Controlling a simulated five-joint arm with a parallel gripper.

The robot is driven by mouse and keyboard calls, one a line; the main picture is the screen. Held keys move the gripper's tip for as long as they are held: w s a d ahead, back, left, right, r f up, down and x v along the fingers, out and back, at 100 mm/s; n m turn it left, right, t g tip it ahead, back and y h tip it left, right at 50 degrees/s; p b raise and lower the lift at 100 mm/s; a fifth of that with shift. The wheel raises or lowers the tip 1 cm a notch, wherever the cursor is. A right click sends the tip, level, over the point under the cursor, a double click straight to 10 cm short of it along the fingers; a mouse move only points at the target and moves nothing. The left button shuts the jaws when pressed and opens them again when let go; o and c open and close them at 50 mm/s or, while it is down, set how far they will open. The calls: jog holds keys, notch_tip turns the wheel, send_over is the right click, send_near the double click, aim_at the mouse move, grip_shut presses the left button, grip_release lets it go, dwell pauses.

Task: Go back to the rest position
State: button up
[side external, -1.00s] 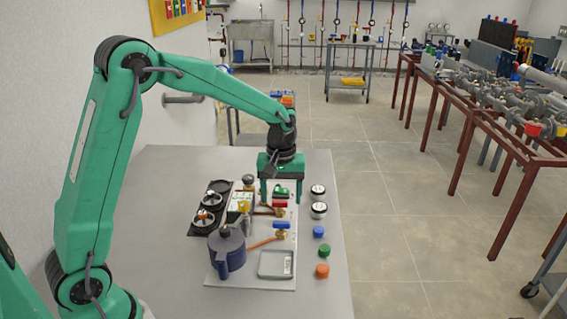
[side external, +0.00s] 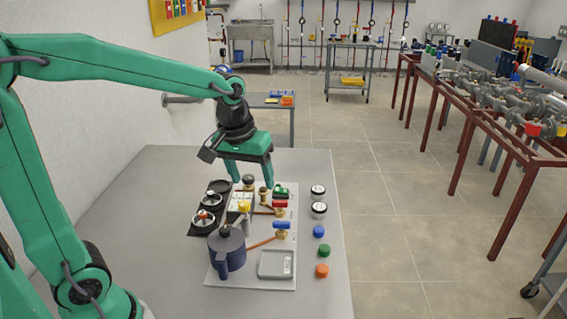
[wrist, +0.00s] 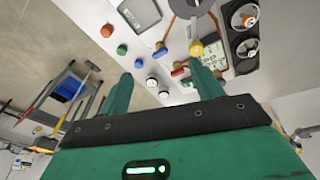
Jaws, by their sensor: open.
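My green gripper (side external: 250,180) is open and empty. In the side view it hangs above the far end of the board, with its two fingers apart and pointing down. In the wrist view my gripper (wrist: 165,85) shows both fingers spread with nothing between them. Below it on the light board (side external: 215,278) are a blue-handled valve (side external: 281,225), a red-handled valve (side external: 280,205) and a green part (side external: 281,190). The fingers look apart from these parts, though the exact gap cannot be told.
A dark blue pot-like vessel (side external: 227,252) and a grey tray (side external: 276,264) are at the board's near end. Two round gauges (side external: 207,218) are on its left. White-topped knobs (side external: 318,190) and blue, green and orange caps (side external: 322,271) line the table's right. The table's left (side external: 140,220) is clear.

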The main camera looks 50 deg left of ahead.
jog(key=s+r+m+t, duration=0.1)
jog(key=s+m, duration=0.1)
jog(key=s, duration=0.5)
jog(key=s+d+r+m+t, duration=0.1)
jog(key=s+m+t, duration=0.1)
jog(key=s, duration=0.4)
jog(key=shift+s+r+m, duration=0.25)
jog(key=shift+s+m, duration=0.15)
jog(key=shift+m, duration=0.2)
